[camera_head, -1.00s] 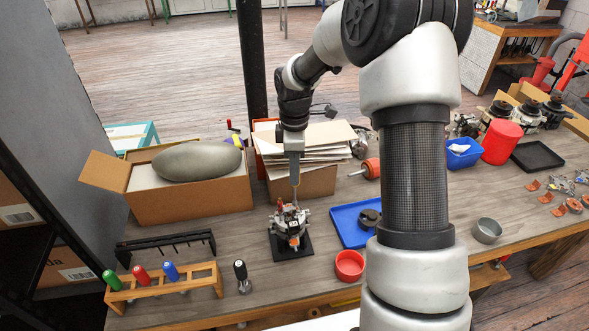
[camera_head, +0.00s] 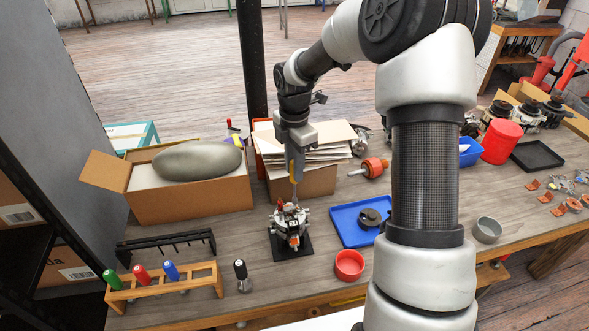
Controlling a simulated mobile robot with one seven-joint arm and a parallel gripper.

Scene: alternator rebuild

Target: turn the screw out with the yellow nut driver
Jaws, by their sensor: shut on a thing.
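My gripper (camera_head: 294,152) is shut on the yellow nut driver (camera_head: 290,168) above the workbench. The driver points down, and its thin shaft reaches the top of the partly stripped alternator (camera_head: 291,228). The alternator stands on a black square base plate (camera_head: 304,250) in the middle of the bench. The screw is too small to make out, and I cannot tell whether the driver's tip sits on it.
A wooden rack (camera_head: 203,279) holds green, red and blue drivers; a black-handled one (camera_head: 242,272) stands beside it. A blue tray (camera_head: 346,235), red bowl (camera_head: 349,265) and metal cup (camera_head: 487,230) lie to the right. Cardboard boxes (camera_head: 190,202) line the back.

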